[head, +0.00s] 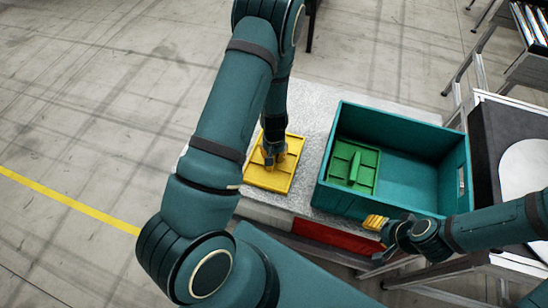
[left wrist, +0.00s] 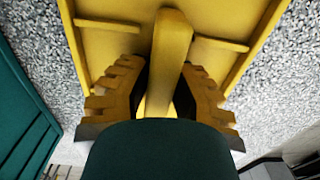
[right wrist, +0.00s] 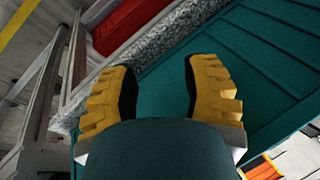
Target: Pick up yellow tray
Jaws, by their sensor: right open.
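The yellow tray (head: 283,179) lies at the left end of the grey speckled surface, left of the teal crate. It has a raised middle ridge (left wrist: 172,40), which runs between my left fingers in the left wrist view. Part of the tray is hidden by this gripper. My right gripper (head: 376,222) is open and empty by the front edge of the teal crate. Its spread fingers show in the right wrist view (right wrist: 163,85).
The teal crate (head: 334,135) stands on the speckled surface (head: 312,105) and holds a green tray (head: 367,163) at its left side; its right part is empty. A red panel (head: 325,236) is below the front edge. A dark-topped table (head: 505,125) is at right.

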